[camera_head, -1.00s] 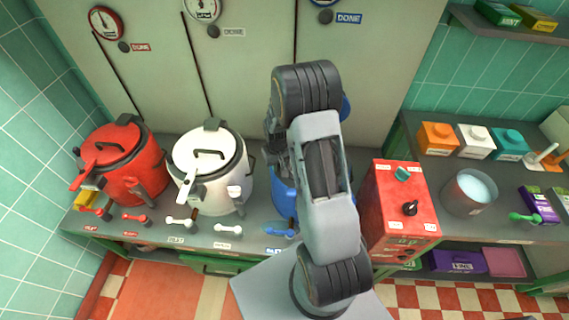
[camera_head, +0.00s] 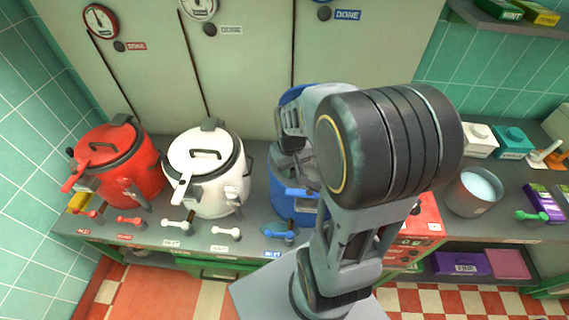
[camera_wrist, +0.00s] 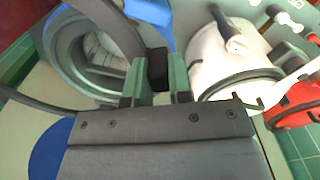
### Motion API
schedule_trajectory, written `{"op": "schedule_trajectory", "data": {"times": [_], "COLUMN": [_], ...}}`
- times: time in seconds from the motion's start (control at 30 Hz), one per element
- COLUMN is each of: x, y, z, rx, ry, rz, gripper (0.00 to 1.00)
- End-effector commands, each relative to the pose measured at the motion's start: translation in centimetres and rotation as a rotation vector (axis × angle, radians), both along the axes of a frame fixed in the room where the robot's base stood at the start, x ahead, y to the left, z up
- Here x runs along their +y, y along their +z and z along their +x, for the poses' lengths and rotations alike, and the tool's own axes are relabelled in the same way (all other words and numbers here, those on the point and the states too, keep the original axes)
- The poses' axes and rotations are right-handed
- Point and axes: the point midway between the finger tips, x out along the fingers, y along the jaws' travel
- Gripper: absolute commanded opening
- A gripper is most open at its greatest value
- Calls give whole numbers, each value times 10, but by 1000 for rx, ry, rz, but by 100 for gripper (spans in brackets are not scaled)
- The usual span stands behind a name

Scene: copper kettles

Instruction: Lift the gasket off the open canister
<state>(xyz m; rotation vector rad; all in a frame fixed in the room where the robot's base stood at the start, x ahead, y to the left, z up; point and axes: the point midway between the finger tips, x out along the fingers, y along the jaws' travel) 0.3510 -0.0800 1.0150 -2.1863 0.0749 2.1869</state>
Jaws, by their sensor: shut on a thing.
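The blue canister (camera_head: 283,207) stands at the right end of the row of kettles, partly behind my arm. In the wrist view the canister (camera_wrist: 65,72) is open, and its pale ribbed inside shows. My gripper (camera_wrist: 158,78) is shut on a dark block that seems to be part of the gasket (camera_wrist: 105,22). The gasket's dark curved band crosses over the canister's mouth and runs past its rim at the left. It looks raised off the rim, but its height is hard to judge. In the head view my gripper (camera_head: 292,145) is above the canister, and the gasket is not clear.
A white kettle (camera_head: 208,172) and a red kettle (camera_head: 118,165) stand closed to the left. Small coloured handles, such as the blue one (camera_head: 280,235), line the front edge. A red box (camera_head: 418,222) and a grey pot (camera_head: 474,192) are to the right.

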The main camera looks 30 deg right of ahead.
Motion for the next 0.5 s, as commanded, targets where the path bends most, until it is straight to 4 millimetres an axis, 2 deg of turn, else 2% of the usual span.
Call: {"op": "schedule_trajectory", "data": {"times": [0.2, 0.5], "x": [1, 2], "y": [9, 31], "z": [-17, -22], "rx": [-2, -1], "ry": [-1, -1], "rz": [-1, 0], "gripper": [0, 0]}}
